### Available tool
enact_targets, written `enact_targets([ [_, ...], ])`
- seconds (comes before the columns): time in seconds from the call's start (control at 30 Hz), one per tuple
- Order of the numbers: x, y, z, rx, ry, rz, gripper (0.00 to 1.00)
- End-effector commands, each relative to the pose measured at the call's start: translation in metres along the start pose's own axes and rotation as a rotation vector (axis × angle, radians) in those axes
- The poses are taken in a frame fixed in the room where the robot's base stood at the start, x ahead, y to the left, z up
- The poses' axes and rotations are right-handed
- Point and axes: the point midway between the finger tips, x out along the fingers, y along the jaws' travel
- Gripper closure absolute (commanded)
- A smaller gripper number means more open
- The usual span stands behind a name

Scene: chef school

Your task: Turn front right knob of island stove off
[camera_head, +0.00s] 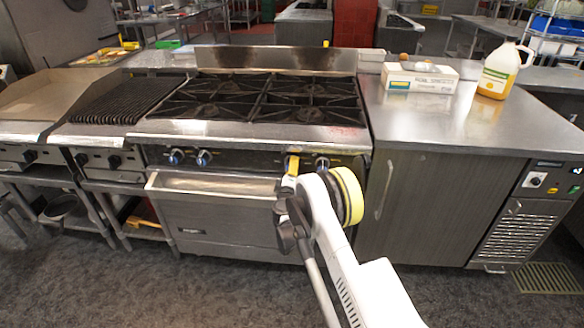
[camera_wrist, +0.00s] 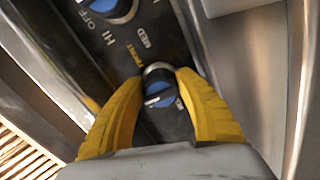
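The stove's black knob panel (camera_head: 240,158) runs below the burners in the head view. Two blue knobs show at left (camera_head: 177,157) (camera_head: 204,158), and another at right (camera_head: 322,163). My gripper (camera_head: 293,166), with yellow fingers, is at the right part of the panel, just left of that right knob. In the wrist view, my gripper's fingers (camera_wrist: 160,82) stand on both sides of a blue knob (camera_wrist: 158,97) with a pale line, beside small orange lettering. I cannot tell whether they press on it. Another knob (camera_wrist: 112,8), marked HI, OFF and MED, is at the top left, apart from the fingers.
The oven door (camera_head: 215,212) and its handle are below the panel. A steel counter (camera_head: 430,115) to the right holds a box (camera_head: 420,77) and a jug (camera_head: 500,70). A ribbed grill (camera_head: 103,97) stands left. The floor in front is mostly clear.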

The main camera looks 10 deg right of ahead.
Motion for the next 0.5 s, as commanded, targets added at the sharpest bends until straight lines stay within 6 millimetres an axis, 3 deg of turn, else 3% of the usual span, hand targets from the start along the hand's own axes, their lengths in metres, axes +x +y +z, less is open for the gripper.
enact_targets([
  [0.03, 0.0, 0.0, 0.0, 0.0, 0.0, 0.0, 0.45],
  [0.07, 0.0, 0.0, 0.0, 0.0, 0.0, 0.0, 0.37],
  [0.37, -0.001, 0.0, 0.0, -0.001, 0.0, 0.0, 0.37],
  [0.5, -0.013, 0.0, -0.001, -0.001, 0.001, 0.0, 0.37],
])
